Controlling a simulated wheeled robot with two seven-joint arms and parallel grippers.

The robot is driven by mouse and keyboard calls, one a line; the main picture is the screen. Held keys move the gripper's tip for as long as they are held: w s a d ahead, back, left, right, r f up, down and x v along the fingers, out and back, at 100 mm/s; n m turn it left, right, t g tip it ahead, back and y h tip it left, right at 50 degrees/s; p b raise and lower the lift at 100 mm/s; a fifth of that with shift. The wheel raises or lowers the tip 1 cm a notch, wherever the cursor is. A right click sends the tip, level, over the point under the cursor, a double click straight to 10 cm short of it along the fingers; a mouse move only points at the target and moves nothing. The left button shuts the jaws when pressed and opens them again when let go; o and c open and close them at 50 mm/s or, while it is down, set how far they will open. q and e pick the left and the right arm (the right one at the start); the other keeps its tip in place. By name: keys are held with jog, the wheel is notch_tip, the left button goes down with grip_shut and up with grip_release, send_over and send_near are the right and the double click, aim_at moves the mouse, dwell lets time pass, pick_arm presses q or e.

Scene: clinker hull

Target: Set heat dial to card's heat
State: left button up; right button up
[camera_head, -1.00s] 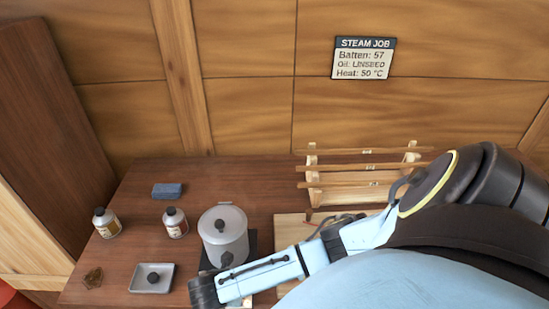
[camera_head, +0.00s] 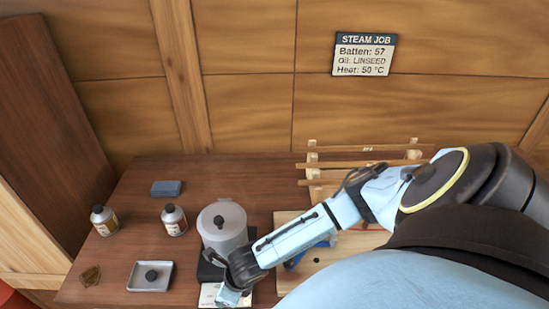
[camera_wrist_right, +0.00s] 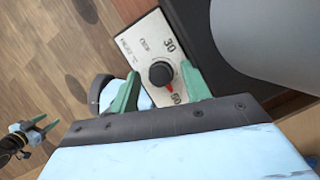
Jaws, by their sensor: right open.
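The card (camera_head: 364,55) on the back wall reads "Batten: 57, Oil: LINSEED, Heat: 50 °C". The heat dial (camera_wrist_right: 161,73) is a black knob on a pale panel (camera_wrist_right: 133,46) in the right wrist view. Its red pointer is turned toward the "60" mark; "30" is printed farther up. My right gripper (camera_wrist_right: 160,77) is open, its green fingers on either side of the knob; contact cannot be made out. In the head view the right gripper (camera_head: 232,294) is over the panel and hides part of it. My left gripper (camera_wrist_right: 36,125) shows open and empty, far from the dial.
A grey lidded pot (camera_head: 224,228) stands directly behind the dial panel, close to my right wrist. A wooden rack (camera_head: 320,165) stands behind my right arm.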

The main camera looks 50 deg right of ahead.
jog(key=shift+d+r+n, duration=0.1)
jog(key=shift+r+n, duration=0.15)
jog(key=shift+n, duration=0.15)
jog(key=a+v, duration=0.1)
jog(key=v, duration=1.2)
jog(key=w+a+f+m+t+y+b, duration=0.1)
jog(key=w+a+f+m+y+b, duration=0.1)
jog(key=a+m, duration=0.95)
jog(key=s+d+f+m+g+h+b, duration=0.1)
jog(key=s+d+f+m+b, duration=0.2)
jog(key=f+m, duration=0.5)
jog(key=s+d+f+m+h+b, duration=0.1)
jog(key=s+d+f+m+b, duration=0.2)
jog(key=f+m, duration=0.6)
jog(key=s+d+f+m+g+h+b, duration=0.1)
jog(key=s+d+f+m+b, duration=0.3)
jog(key=f, duration=1.6)
jog(key=shift+s+d+f+m+g+h, duration=0.25)
jog(key=shift+s+m, duration=1.4)
jog(key=shift+m, duration=0.9)
